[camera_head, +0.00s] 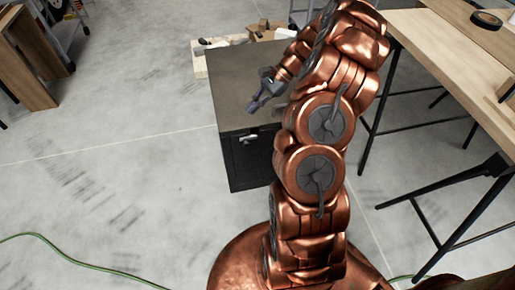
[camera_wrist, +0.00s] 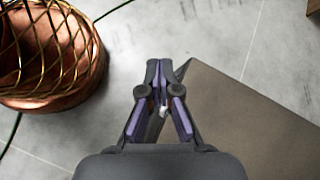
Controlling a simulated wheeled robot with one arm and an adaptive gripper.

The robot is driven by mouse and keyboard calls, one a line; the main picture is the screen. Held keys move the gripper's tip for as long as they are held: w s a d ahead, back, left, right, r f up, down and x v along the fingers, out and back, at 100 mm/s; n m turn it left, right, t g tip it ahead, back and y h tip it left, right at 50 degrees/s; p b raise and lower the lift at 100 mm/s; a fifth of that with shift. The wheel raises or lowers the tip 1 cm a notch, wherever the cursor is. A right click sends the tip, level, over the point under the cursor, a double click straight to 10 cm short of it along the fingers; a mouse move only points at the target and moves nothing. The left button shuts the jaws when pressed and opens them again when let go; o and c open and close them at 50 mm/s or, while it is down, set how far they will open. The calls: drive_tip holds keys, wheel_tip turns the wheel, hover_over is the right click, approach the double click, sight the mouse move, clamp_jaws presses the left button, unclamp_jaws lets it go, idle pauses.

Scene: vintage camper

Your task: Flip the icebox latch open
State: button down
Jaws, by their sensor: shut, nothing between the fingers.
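The icebox (camera_head: 228,90) is a dark box with a grey-brown top and a black front. Its latch (camera_head: 248,138) is a small pale metal piece high on the front face, below the top edge. My gripper (camera_head: 255,107) is above and slightly in front of that edge, a little higher than the latch in the picture, with its fingers closed and empty. In the wrist view my gripper (camera_wrist: 159,66) points away with its tips together beside the edge of the icebox top (camera_wrist: 255,120). A small pale bit, perhaps the latch, shows between the finger links there. Contact cannot be told.
A wooden workbench (camera_head: 455,45) with dark metal legs stands at the right, with a roll of tape (camera_head: 486,19) on it. Wood pieces (camera_head: 262,28) lie behind the icebox. A green cable (camera_head: 60,245) runs across the floor. Open floor lies to the left.

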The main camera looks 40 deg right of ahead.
drive_tip(key=s+d+f+m+t+b, duration=0.2)
drive_tip(key=d+f+m, duration=0.4)
drive_tip(key=d+f, duration=0.7)
wheel_tip(320, 180, down, 3)
drive_tip(key=shift+s+r+t+b, duration=0.1)
drive_tip(key=shift+s+t+b, duration=0.2)
drive_tip(key=shift+s+b, duration=0.7)
drive_tip(key=shift+w, duration=0.25)
drive_tip(key=shift+w+a+r+b+x, duration=0.1)
drive_tip(key=shift+a+r+b+x, duration=0.3)
drive_tip(key=shift+x, duration=1.65)
drive_tip(key=shift+w+a+r+b+x, duration=0.15)
drive_tip(key=shift+r+b+x, duration=0.35)
drive_tip(key=shift+x, duration=1.6)
drive_tip(key=shift+w+a+r+b+x, duration=0.1)
drive_tip(key=shift+a+r+b+x, duration=0.35)
drive_tip(key=shift+x, duration=1.6)
drive_tip(key=shift+d+f, duration=0.1)
drive_tip(key=shift+f, duration=0.1)
